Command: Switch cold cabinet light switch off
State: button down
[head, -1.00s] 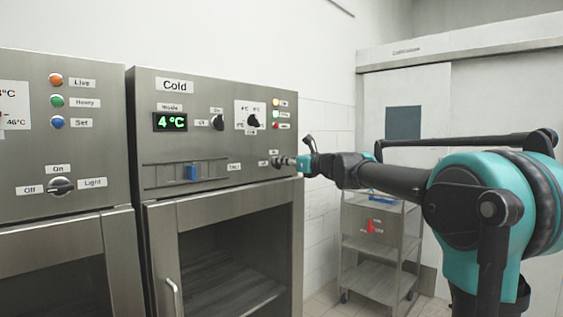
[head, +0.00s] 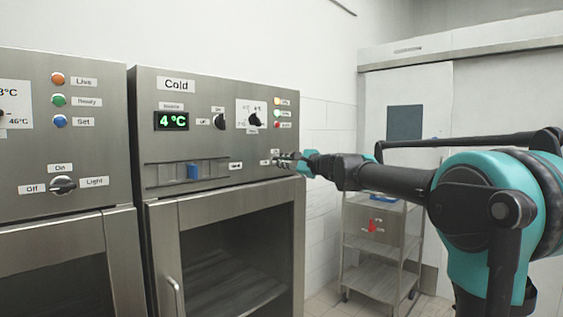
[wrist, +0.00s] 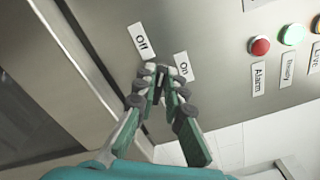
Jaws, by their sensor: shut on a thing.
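The cold cabinet (head: 215,92) stands mid-left in the head view, with "Cold" on its upper panel. My gripper (head: 282,161) is at the lower right corner of that panel. In the wrist view my gripper (wrist: 161,78) has its fingertips closed together against the panel, beside the "Off" label (wrist: 141,40) and the "On" label (wrist: 183,67). It is shut on the light switch knob, which the fingers mostly hide. Which way the knob points cannot be made out.
A second cabinet (head: 95,140) with its own light knob (head: 62,185) stands at the left. The cold panel also has a blue slider (head: 193,172) and a dial (head: 254,119). Alarm and other coloured lamps (wrist: 260,46) sit near my gripper. A shelf trolley (head: 375,250) stands behind my arm.

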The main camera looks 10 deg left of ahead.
jog(key=n, duration=0.6)
jog(key=shift+s+f+n, duration=0.15)
jog(key=shift+f+n, duration=0.25)
dwell(0.4)
jog(key=c, duration=1.6)
grip_release()
jog(key=v, duration=1.2)
